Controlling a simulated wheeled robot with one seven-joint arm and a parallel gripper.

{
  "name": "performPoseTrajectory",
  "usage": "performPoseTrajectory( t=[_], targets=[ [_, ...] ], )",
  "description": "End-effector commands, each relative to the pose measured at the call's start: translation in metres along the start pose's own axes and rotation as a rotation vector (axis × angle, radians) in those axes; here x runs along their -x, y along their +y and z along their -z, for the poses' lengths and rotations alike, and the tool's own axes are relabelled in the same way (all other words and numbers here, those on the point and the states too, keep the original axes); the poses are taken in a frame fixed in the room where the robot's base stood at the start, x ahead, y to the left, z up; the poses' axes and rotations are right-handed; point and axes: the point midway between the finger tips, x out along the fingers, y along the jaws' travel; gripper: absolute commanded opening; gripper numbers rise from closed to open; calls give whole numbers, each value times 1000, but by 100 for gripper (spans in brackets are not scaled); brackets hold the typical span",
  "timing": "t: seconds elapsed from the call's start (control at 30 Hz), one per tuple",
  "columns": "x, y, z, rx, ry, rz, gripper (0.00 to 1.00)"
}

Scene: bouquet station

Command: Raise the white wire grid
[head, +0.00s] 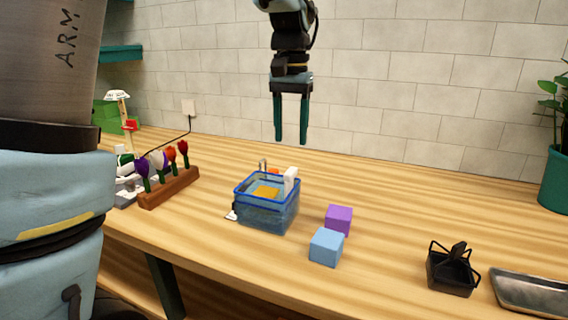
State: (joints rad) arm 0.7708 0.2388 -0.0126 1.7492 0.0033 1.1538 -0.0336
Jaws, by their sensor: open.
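My gripper (291,138) hangs open and empty in front of the tiled wall, pointing down, with a gap between its two green fingers. It is well above the table, over the blue see-through tub (267,218). The tub holds a yellow-orange block (265,192). A white upright piece (291,180) stands at the tub's right rim, and a small metal hook or tap shows at its back. I cannot clearly make out a white wire grid; a white stand with a red part (129,126) at the far left is partly hidden by my arm.
A purple cube (339,219) and a light blue cube (326,247) sit right of the tub. A brown rack (169,188) of flowers is to the left. A black basket (451,278) and a metal tray (530,293) are at the right. The table behind the cubes is clear.

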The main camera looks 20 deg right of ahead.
Motion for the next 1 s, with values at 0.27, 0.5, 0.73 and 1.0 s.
performPoseTrajectory(
  t=[0.27,0.5,0.73,1.0],
  targets=[
    [-52,0,-1,0,-5,0,55],
    [-77,0,0,0,-1,0,55],
    [-82,0,0,0,0,0,55],
    [-82,0,0,0,0,0,38]
  ],
)
